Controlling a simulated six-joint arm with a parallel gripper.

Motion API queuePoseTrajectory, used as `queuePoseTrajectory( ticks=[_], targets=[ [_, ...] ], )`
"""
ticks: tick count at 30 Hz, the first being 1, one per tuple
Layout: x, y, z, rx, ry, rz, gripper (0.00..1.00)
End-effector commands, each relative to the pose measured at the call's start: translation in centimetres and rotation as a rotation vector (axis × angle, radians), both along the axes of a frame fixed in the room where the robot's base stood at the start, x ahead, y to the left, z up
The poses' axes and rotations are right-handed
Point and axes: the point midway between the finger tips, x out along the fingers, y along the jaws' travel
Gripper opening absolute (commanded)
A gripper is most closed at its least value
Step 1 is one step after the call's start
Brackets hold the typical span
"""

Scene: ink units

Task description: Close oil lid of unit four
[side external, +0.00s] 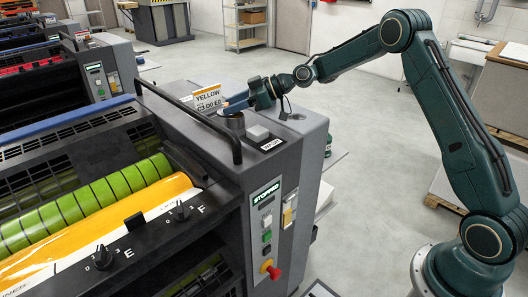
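The near press unit, with yellow ink on its rollers (130,222), carries a sign (208,98) reading YELLOW. A short dark round filler neck (231,122) stands on its top beside the sign. My gripper (240,103) is at this neck, with blue fingers pointing left just above its rim. I cannot tell whether they touch the neck or a lid. The lid is not clearly distinguishable; the fingers and sign crowd that spot. The finger gap is too small to see.
A black rail (190,115) runs along the unit's top, left of the neck. A grey block (258,132) sits close in front of the neck. A control panel (266,225) reading STOPPED has a red knob (270,268). Open floor (350,125) lies to the right.

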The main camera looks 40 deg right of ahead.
Motion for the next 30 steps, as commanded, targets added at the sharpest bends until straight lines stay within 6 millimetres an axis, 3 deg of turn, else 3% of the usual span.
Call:
queuePoseTrajectory(
  ticks=[1,6,19,30],
  targets=[
    [-0.01,-0.01,0.0,0.0,0.0,0.0,0.33],
    [-0.02,-0.02,0.01,0.0,0.0,0.0,0.04],
    [-0.25,-0.03,0.01,0.0,0.001,-0.043,0.04],
    [-0.95,0.05,0.06,-0.001,0.001,-0.211,0.04]
  ],
)
